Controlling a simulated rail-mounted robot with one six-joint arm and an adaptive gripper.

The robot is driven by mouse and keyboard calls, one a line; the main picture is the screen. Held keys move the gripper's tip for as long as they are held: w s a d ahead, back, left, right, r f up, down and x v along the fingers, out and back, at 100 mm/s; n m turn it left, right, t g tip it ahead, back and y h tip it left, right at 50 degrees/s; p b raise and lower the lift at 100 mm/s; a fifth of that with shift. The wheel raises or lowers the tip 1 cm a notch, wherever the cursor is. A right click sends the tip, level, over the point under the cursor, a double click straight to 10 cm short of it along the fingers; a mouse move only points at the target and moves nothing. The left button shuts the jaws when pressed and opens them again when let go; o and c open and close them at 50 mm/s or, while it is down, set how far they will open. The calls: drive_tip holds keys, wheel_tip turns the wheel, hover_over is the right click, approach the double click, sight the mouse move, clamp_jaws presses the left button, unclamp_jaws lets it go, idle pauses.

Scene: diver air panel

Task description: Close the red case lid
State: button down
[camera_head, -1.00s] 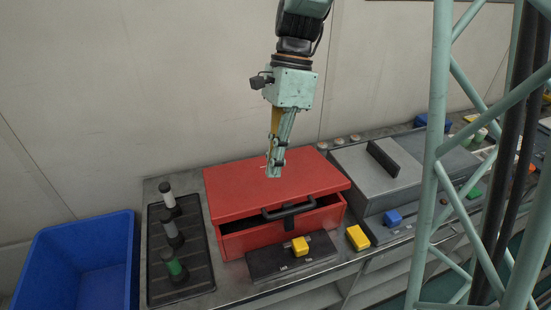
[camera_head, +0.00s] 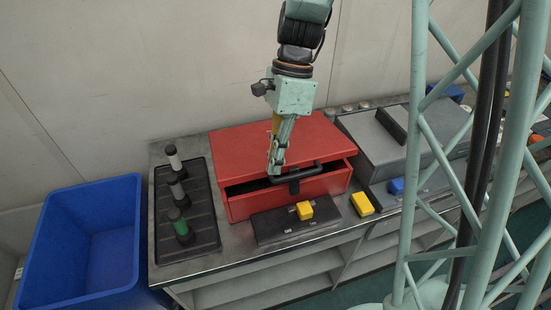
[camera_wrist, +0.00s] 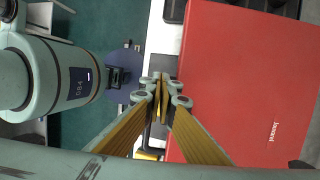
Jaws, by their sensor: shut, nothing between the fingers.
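The red case (camera_head: 290,193) stands on the grey bench. Its red lid (camera_head: 250,147) is nearly down, with a dark gap along the front edge, widest at the left. A black handle (camera_head: 298,173) is at the front. My gripper (camera_head: 275,169) is shut and empty, pointing down in front of the lid's front edge area, just left of the handle. Whether it touches the lid cannot be told. In the wrist view the shut fingertips (camera_wrist: 160,82) lie beside the long edge of the red lid (camera_wrist: 245,80). The fingers hide part of that edge.
A black tray (camera_head: 204,232) with several cylinders stands left of the case, and a blue bin (camera_head: 85,240) beyond it. A dark block with a yellow knob (camera_head: 304,210) sits in front of the case. A grey box (camera_head: 365,143) stands to the right.

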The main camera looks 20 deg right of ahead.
sight(281, 178)
drive_tip(key=shift+f, duration=0.15)
drive_tip(key=d+b+x, duration=0.1)
drive_tip(key=b+x, duration=0.2)
drive_tip(key=x, duration=0.4)
drive_tip(key=shift+s+d+f+b, duration=0.3)
drive_tip(key=shift+d+f, duration=0.1)
drive_tip(key=shift+f, duration=0.15)
drive_tip(key=shift+f, duration=0.1)
idle(0.3)
drive_tip(key=shift+s+p+v, duration=0.25)
drive_tip(key=shift+p+v, duration=0.75)
drive_tip(key=shift+v, duration=0.2)
drive_tip(key=shift+s+p+v, duration=0.25)
drive_tip(key=shift+p+v, duration=0.7)
drive_tip(key=shift+v, duration=0.25)
drive_tip(key=shift+s+r+p+v, duration=0.1)
drive_tip(key=shift+s+v, duration=0.25)
drive_tip(key=shift+v, duration=1.3)
drive_tip(key=shift+s+r+p+v, duration=0.15)
drive_tip(key=shift+s+v, duration=0.15)
drive_tip(key=shift+v, duration=1.3)
drive_tip(key=shift+s+p+v, duration=0.1)
drive_tip(key=shift+s+v, duration=0.25)
drive_tip(key=shift+v, duration=1.3)
drive_tip(key=shift+r, duration=0.1)
